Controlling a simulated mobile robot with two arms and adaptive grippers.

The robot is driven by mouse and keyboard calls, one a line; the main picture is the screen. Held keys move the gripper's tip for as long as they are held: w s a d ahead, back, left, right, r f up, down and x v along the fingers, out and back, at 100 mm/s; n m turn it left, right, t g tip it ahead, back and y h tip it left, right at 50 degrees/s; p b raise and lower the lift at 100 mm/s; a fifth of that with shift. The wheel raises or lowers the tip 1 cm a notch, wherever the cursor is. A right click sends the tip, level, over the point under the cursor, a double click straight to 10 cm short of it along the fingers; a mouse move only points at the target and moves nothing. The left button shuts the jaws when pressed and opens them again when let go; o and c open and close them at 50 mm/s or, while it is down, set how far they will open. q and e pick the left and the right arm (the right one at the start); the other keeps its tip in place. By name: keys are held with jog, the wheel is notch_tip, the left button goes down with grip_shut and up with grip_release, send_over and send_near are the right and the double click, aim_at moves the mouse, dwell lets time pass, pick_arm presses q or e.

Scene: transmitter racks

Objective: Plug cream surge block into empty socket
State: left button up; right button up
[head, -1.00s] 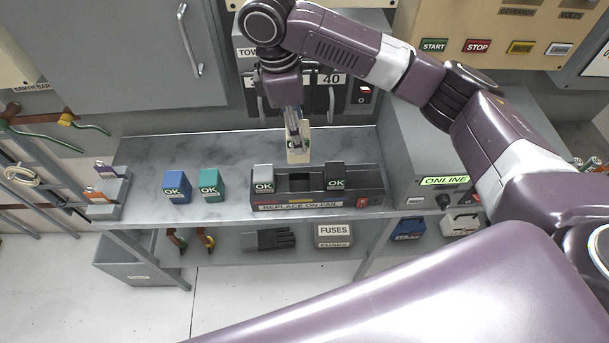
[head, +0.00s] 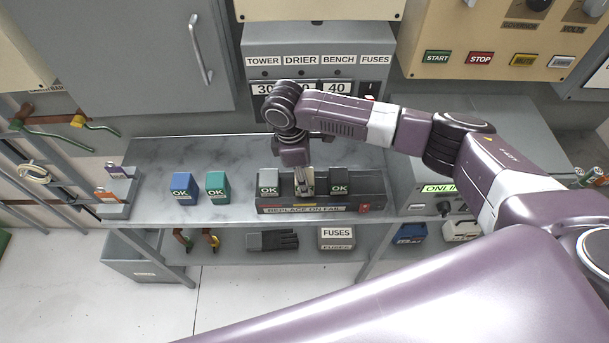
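The cream surge block (head: 308,186) is in the fingers of my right gripper (head: 304,186), which points down over the black socket base (head: 378,187) on the shelf. The block stands upright at the middle socket, between a grey block marked OK (head: 268,184) and a black block marked OK (head: 339,184). The socket opening is hidden, and I cannot tell whether the block is fully seated. My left gripper is not in view.
A blue block (head: 184,188) and a green block (head: 217,187) stand on the shelf (head: 150,155) left of the base. A grey unit marked ONLINE (head: 420,150) stands to the right. A panel with labelled switches (head: 315,60) is behind. The shelf's back left is clear.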

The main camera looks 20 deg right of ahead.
jog(key=shift+f, duration=0.1)
jog(key=o, duration=1.3)
jog(key=r+b, duration=0.1)
jog(key=r, duration=0.2)
jog(key=a+r+b, duration=0.1)
jog(key=r, duration=0.3)
jog(key=r+b, duration=0.1)
jog(key=r, duration=0.3)
jog(key=shift+w+a+r, duration=0.1)
jog(key=shift+w+a, duration=0.15)
jog(key=shift+a, duration=0.15)
jog(key=shift+r, duration=0.5)
jog(key=shift+f, duration=0.1)
